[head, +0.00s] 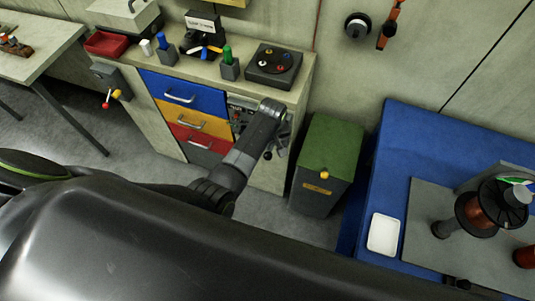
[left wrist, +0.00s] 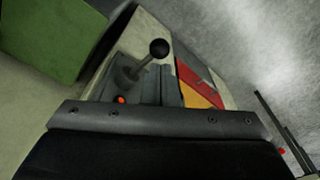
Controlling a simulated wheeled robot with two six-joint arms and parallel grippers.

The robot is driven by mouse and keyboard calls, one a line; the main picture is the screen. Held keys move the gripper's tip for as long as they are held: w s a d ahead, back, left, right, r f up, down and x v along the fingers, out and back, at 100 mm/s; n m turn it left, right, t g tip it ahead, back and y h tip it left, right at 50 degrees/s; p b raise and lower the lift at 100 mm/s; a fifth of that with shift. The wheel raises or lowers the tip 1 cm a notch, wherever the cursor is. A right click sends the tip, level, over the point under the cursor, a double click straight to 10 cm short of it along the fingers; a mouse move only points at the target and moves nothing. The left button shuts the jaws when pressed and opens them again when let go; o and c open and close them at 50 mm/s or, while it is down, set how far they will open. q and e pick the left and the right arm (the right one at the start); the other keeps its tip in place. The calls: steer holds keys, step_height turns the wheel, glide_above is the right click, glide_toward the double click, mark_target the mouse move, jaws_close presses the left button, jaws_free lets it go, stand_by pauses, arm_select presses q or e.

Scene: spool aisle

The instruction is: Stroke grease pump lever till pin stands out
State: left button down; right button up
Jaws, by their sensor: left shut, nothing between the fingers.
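A short lever with a black ball knob (left wrist: 159,49) rises from a dark collar on a grey block in the left wrist view. Its knob (head: 267,155) also shows in the head view, low beside my left arm at the right end of the drawer cabinet. A small orange-red spot (left wrist: 121,99) sits on the block near the lever's foot; I cannot tell if it is the pin or how far it stands out. My left gripper (head: 281,138) is shut and empty, close to the lever; I cannot tell whether it touches it. My right gripper is out of view.
Blue, yellow and red drawers (head: 184,95) are left of my arm. A green-lidded bin (head: 327,150) stands close to the right. A blue bench (head: 440,135) with a white tray (head: 383,234) and a copper spool (head: 478,213) is farther right. Small tools stand on the cabinet top.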

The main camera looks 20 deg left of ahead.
mark_target(268, 156)
arm_select(q)
steer(key=shift+f, duration=0.55)
steer(key=f+b, duration=0.1)
steer(key=f, duration=0.1)
steer(key=f+b, duration=0.2)
steer(key=shift+w+a+f, duration=0.15)
steer(key=shift+w+f, duration=0.05)
steer(key=shift+f, duration=0.1)
steer(key=shift+f+b, duration=0.6)
steer(key=shift+b, duration=0.15)
steer(key=shift+f, duration=0.1)
